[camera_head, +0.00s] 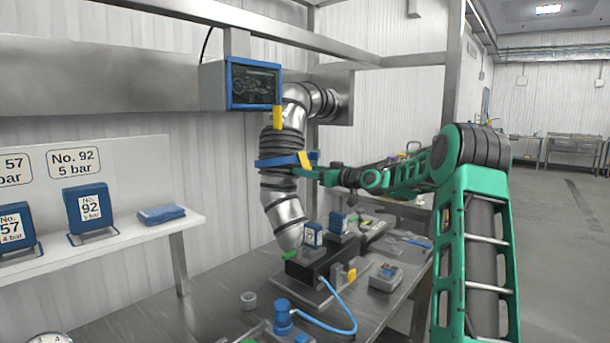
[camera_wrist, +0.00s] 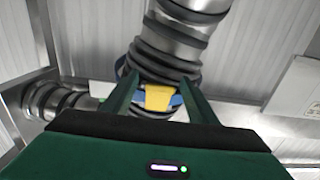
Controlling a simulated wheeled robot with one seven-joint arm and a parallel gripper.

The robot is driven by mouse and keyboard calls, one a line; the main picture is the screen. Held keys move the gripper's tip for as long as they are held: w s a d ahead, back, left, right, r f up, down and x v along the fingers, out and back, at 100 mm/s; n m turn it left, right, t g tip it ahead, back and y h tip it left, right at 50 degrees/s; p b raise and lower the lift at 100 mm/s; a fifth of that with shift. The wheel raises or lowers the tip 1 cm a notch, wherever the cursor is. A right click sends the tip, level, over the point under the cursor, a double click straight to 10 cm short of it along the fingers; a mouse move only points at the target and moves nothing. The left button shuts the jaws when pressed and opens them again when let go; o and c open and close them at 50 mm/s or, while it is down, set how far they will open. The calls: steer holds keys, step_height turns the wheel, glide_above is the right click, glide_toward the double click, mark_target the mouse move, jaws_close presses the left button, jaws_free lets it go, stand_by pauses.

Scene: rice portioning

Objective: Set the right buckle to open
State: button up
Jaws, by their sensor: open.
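A segmented metal duct (camera_head: 283,185) with black ribbed sleeves carries a blue clamp band (camera_head: 275,162). A yellow buckle (camera_head: 304,159) sits on the right side of this band, tilted outward in the head view. Another yellow tab (camera_head: 277,117) stands upright higher on the duct. My gripper (camera_head: 302,173) reaches in from the right, close to the band. In the wrist view, my open gripper (camera_wrist: 159,79) has one green finger on each side of a yellow buckle (camera_wrist: 158,98). Contact between the fingers and the buckle cannot be told.
A metal bench (camera_head: 190,318) below holds a black device (camera_head: 310,265), a blue hose (camera_head: 345,318) and small parts. A blue-framed screen (camera_head: 252,84) hangs left of the duct. A white shelf (camera_head: 120,243) with blue numbered holders is at left. Open floor lies far right.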

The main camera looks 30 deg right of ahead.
steer(key=shift+w, duration=0.2)
jaws_close()
steer(key=shift+a, duration=0.1)
